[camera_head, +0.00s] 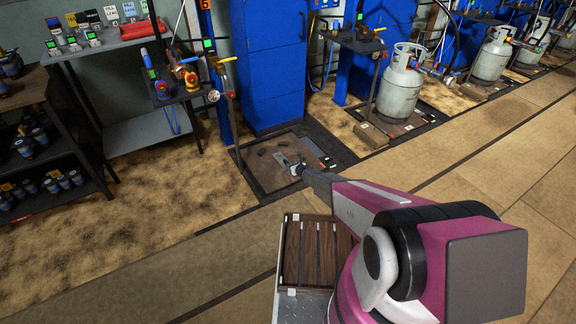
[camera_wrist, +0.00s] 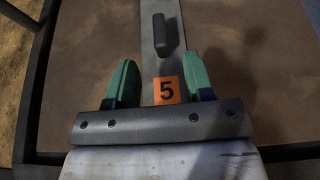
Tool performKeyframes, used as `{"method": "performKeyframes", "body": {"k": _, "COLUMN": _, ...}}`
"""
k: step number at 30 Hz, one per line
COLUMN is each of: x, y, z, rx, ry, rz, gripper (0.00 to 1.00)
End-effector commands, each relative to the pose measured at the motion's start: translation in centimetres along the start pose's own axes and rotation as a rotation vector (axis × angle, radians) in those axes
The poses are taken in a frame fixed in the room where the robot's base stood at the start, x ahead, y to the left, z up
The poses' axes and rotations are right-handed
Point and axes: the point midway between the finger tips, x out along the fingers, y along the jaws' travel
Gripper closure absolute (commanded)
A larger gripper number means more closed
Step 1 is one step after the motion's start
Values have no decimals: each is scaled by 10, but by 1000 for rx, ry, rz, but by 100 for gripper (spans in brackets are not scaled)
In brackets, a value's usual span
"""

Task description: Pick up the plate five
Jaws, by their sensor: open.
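Plate five is a flat grey metal strip (camera_wrist: 148,72) with an orange label (camera_wrist: 167,90) bearing a black "5" and a raised dark handle (camera_wrist: 162,35). It runs up the middle of the wrist view, over a brown surface. My gripper (camera_wrist: 158,76) is open, with its green fingers apart on either side of the strip in the picture. The label shows between the fingers and the handle lies beyond them. Nothing is held. In the head view my gripper (camera_head: 292,166) is low over the dark-framed floor platform. I cannot tell its exact height above the plate.
The dark-framed platform (camera_head: 258,189) lies before a blue cabinet (camera_head: 271,70). Small dark pieces show on it. A grey gas cylinder (camera_head: 400,90) stands to the right. A bench (camera_head: 133,131) and dark shelving (camera_head: 48,158) are left. The tiled floor in front has open room.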

Motion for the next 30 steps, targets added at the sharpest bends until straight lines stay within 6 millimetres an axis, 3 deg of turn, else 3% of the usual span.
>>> {"method": "performKeyframes", "body": {"k": 6, "x": 36, "y": -1, "z": -1, "rx": 2, "ry": 1, "rz": -1, "gripper": 52}}
{"method": "performKeyframes", "body": {"k": 14, "x": 52, "y": 0, "z": 1, "rx": 3, "ry": 1, "rz": -2, "gripper": 52}}
{"method": "performKeyframes", "body": {"k": 22, "x": 90, "y": 0, "z": 2, "rx": 4, "ry": 1, "rz": -3, "gripper": 52}}
{"method": "performKeyframes", "body": {"k": 30, "x": 96, "y": 1, "z": 3, "rx": 4, "ry": 1, "rz": -3, "gripper": 52}}
